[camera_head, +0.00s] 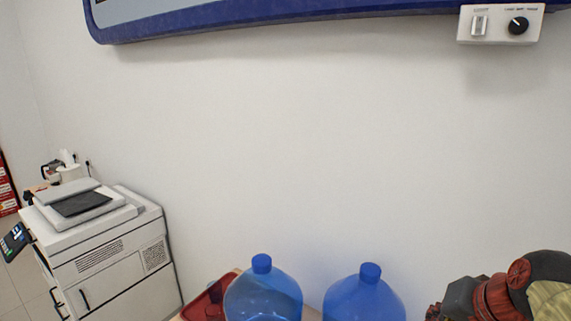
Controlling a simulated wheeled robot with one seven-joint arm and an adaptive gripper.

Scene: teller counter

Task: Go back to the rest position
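My gripper is not in view, and I cannot make out any part of my arm for certain. No rest position can be seen in the head view. The view faces a white wall (300,150) with two blue bottles at its foot. The left blue bottle (262,292) and the right blue bottle (365,296) stand upright side by side, apart, with their lower parts cut off by the bottom edge.
A white printer (110,262) stands at left. A red item (205,303) lies beside the left bottle. A dark, red and beige object (505,295), unclear to me, is at bottom right. A switch panel (500,24) and a blue-framed board (250,27) hang above.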

